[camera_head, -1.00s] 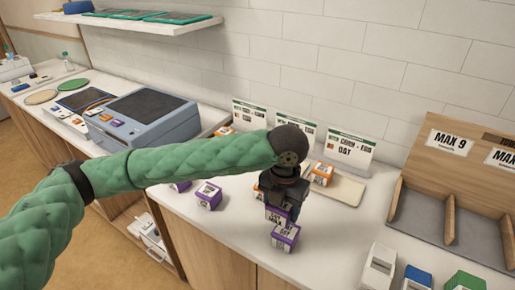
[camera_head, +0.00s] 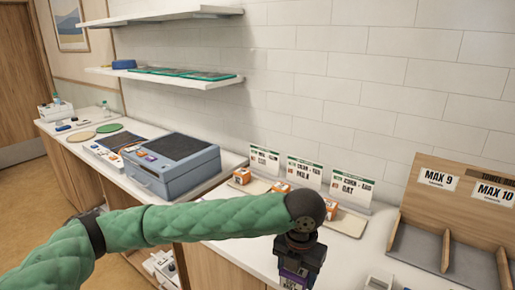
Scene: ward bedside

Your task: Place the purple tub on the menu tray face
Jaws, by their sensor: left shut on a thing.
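My left gripper (camera_head: 294,268) points down near the bottom edge of the view, shut on a purple tub (camera_head: 292,281) with a white label. The tub's lower part is cut off by the frame, so I cannot tell whether it touches the counter. A cream tray (camera_head: 347,224) lies below the right card, behind and right of my gripper. My forearm hides part of the tray area. My right gripper is out of view.
Orange tubs stand by the cards: left (camera_head: 242,176), middle (camera_head: 281,187) and right (camera_head: 331,209). A wooden rack (camera_head: 432,204) marked MAX 9 and MAX 10 stands at right. A blue-grey case (camera_head: 172,166) sits at left. Counter between tray and rack is clear.

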